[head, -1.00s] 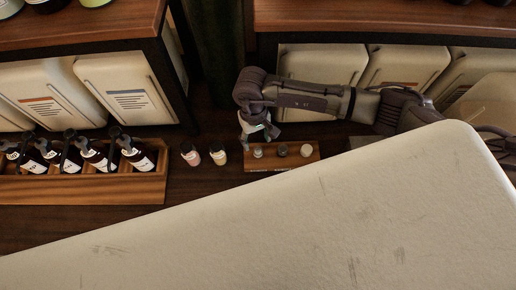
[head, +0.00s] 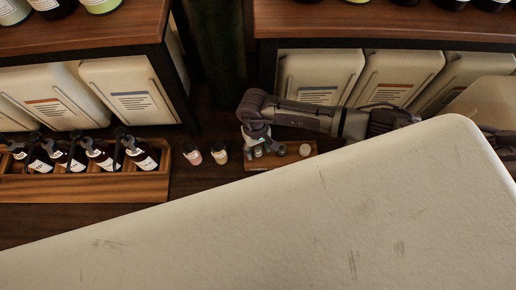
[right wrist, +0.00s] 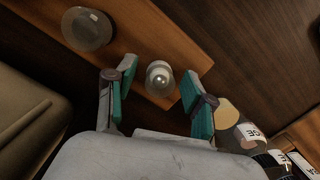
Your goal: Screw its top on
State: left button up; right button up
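A small wooden board (head: 290,161) carries small round tops. My right gripper (head: 257,147) is low over its left end; in the right wrist view the gripper (right wrist: 163,84) is open, with teal pads on either side of a small pale, shiny top (right wrist: 159,73). The pads look clear of it. A larger clear, domed top (right wrist: 86,28) is farther along the board. A pale top (head: 305,150) sits at the board's right end. Two small labelled bottles, a pinkish-labelled one (head: 192,154) and a yellowish one (head: 220,153), stand left of the board. My left gripper is not in view.
A wooden crate (head: 100,190) of dark pump bottles stands at the left. Pale canisters (head: 318,75) line the shelves behind. A large pale surface (head: 300,225) fills the foreground.

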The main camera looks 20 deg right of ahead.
aim_at(260, 152)
jog(key=c, duration=0.6)
jog(key=shift+o, duration=0.2)
jog(key=shift+r, duration=0.15)
jog(key=shift+r, duration=0.2)
jog(key=r+b, duration=0.1)
jog(key=r, duration=0.1)
jog(key=s+r+b, duration=0.1)
jog(key=shift+d+r, duration=0.1)
jog(key=shift+r, duration=0.3)
jog(key=s+d+r+b, duration=0.1)
jog(key=s+r+b, duration=0.2)
jog(key=s+r, duration=0.3)
jog(key=shift+s+d+r, duration=0.15)
jog(key=shift+s+r, duration=0.15)
jog(key=shift+s, duration=2.05)
jog(key=shift+w, duration=0.1)
